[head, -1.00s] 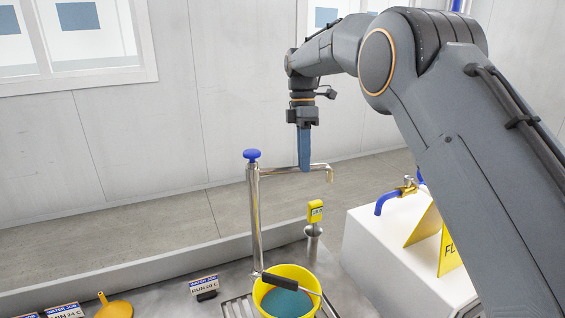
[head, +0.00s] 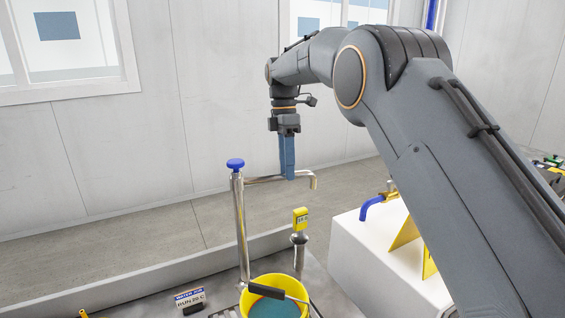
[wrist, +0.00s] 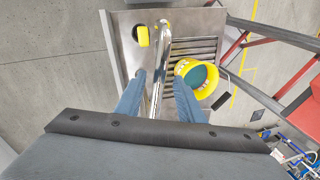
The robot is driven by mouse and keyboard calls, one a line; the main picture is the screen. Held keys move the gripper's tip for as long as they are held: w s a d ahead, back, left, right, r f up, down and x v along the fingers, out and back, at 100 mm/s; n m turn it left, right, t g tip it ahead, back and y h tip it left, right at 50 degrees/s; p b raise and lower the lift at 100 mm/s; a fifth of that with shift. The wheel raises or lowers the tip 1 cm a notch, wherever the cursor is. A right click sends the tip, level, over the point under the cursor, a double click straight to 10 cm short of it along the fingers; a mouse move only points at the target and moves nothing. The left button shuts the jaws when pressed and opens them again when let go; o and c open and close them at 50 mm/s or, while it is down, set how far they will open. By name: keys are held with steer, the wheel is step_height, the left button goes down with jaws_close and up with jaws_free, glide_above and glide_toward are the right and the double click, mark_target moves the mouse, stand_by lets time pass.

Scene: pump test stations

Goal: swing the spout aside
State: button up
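The steel spout (head: 265,179) reaches to the right from the top of the upright pump post (head: 242,225), which has a blue knob (head: 235,163). Its end bends down at the right. My gripper (head: 288,177) points down at the spout, partway along it. In the wrist view, the two blue fingers of my gripper (wrist: 159,76) stand apart on either side of the shiny spout (wrist: 160,60). Gaps seem to show between it and both fingers. A yellow bucket (head: 250,303) with a teal inside stands below; in the wrist view the bucket (wrist: 183,68) is right of the spout.
A yellow gauge (head: 300,219) stands on a short metal post just behind the bucket. A white block with a blue-spouted tap (head: 372,206) and yellow signs is at the right. A small label stand (head: 190,299) is at the left. Red frame bars (wrist: 262,42) show in the wrist view.

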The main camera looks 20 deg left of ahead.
step_height(320, 180, up, 8)
steer(key=w+b, duration=0.1)
steer(key=shift+w+a+f+b, duration=0.15)
steer(key=shift+a+f+b, duration=0.15)
steer(key=shift+a, duration=0.1)
steer(key=s+d+f+m+t, duration=0.1)
steer(key=d+f+m, duration=0.25)
steer(key=d, duration=0.35)
steer(key=d+f+m+y, duration=0.1)
steer(key=d+f+m, duration=0.2)
steer(key=d+m, duration=0.3)
steer(key=s+d+f+m+t, duration=0.1)
steer(key=d+f+m, duration=0.2)
steer(key=d, duration=0.5)
steer(key=s+d+f+m, duration=0.3)
steer(key=s+d+f, duration=0.1)
steer(key=s, duration=0.4)
steer(key=s+d+f+m+t, duration=0.1)
steer(key=s+d+f+m, duration=0.3)
steer(key=s+d, duration=0.3)
steer(key=s+d+f+m, duration=0.4)
steer(key=s+d+f, duration=0.1)
steer(key=s, duration=0.6)
steer(key=shift+d+f+b, duration=0.2)
steer(key=shift+d+b, duration=0.15)
steer(key=shift+d, duration=0.3)
